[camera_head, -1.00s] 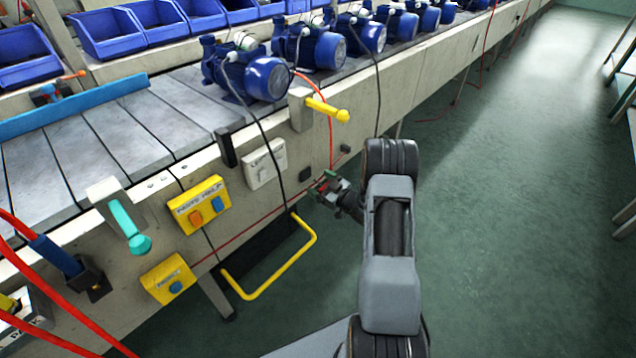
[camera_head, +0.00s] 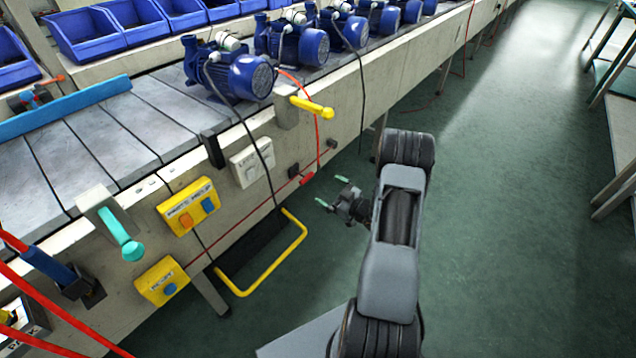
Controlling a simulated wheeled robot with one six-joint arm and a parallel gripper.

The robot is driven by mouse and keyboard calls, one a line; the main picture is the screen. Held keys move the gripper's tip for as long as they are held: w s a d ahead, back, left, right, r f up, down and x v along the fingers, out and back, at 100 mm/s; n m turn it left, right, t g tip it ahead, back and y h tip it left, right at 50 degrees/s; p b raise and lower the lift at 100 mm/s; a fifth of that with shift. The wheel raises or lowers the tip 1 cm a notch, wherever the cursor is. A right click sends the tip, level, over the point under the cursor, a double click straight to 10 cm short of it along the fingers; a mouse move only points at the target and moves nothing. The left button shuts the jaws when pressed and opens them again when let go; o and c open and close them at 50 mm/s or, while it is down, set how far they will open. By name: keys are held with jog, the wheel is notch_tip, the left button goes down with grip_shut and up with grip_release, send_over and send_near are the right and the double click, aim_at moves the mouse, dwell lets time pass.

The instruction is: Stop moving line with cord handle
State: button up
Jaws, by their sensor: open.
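Blue pumps (camera_head: 238,76) stand in a row on the grey slats of the line.
A yellow lever (camera_head: 312,106), a white switch box (camera_head: 250,162), yellow button boxes (camera_head: 188,206) and a teal lever (camera_head: 122,232) stick out from the line's side. A yellow bar (camera_head: 262,268) stands out below. Green floor to the right is clear up to a bench (camera_head: 612,110).

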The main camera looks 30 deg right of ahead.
jog(key=v, duration=0.4)
jog(key=shift+s+d+p, duration=0.2)
jog(key=shift+s+p, duration=0.1)
jog(key=shift+s, duration=0.1)
